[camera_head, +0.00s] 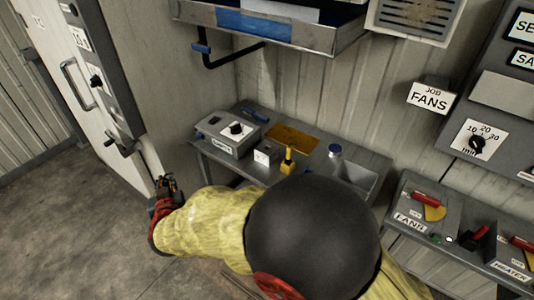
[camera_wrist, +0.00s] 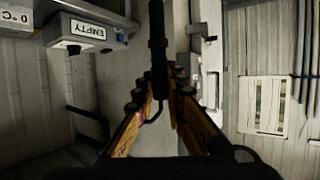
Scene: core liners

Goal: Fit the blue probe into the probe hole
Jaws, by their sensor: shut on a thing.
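My gripper (camera_head: 166,186) is at the left of the head view, beside the edge of the white door and left of the bench. In the wrist view its two fingers (camera_wrist: 158,84) close on a dark rod-shaped thing (camera_wrist: 157,35), which points up in the picture; a thin dark loop hangs below it. Its colour looks black here, so I cannot tell if it is the blue probe. A small blue thing (camera_head: 255,115) lies at the back left of the bench. I cannot make out the probe hole.
The metal bench (camera_head: 375,172) carries a grey box with a dial (camera_head: 229,134), a yellow thing (camera_head: 288,161) and a blue-capped jar (camera_head: 335,151). The white door (camera_head: 85,90) has a handle. In the wrist view, a grey box labelled EMPTY (camera_wrist: 85,32) is at upper left.

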